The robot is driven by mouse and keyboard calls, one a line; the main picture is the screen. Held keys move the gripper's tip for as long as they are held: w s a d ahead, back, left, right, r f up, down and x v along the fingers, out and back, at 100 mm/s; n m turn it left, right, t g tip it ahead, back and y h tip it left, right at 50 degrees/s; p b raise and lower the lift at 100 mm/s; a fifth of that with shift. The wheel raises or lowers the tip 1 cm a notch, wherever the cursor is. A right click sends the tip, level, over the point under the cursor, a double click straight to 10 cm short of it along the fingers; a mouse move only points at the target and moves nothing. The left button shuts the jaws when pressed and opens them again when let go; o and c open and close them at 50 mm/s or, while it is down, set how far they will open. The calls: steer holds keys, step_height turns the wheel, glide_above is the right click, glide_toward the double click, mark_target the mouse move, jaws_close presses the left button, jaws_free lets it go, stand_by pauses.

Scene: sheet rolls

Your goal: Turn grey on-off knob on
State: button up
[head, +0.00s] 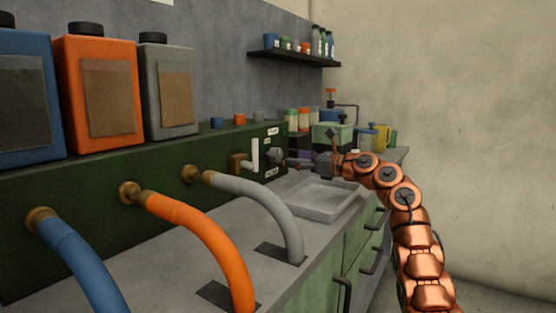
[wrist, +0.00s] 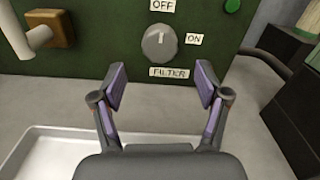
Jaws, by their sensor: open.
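The grey knob (wrist: 159,43) is on the dark green panel (wrist: 95,40), at the top middle of the wrist view. Its white mark points up, toward the OFF label (wrist: 163,6). The ON label (wrist: 195,39) is to its right and the FILTER label (wrist: 169,72) below it. The knob also shows in the head view (head: 274,155). My gripper (wrist: 161,84) is open and empty, its two purple-padded fingers apart, below and in front of the knob and not touching it. In the head view my gripper (head: 301,161) is just right of the knob.
A white lever on a brass fitting (wrist: 60,28) is left of the knob. A shallow white tray (head: 318,197) lies on the counter below. Grey (head: 260,195), orange (head: 205,235) and blue (head: 75,255) hoses leave the panel at left. Bottles and containers stand behind my gripper.

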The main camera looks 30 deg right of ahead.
mark_target(280, 156)
steer(key=shift+x, duration=3.6)
steer(key=shift+r, duration=0.1)
steer(key=shift+c, duration=0.4)
steer(key=c, duration=1.1)
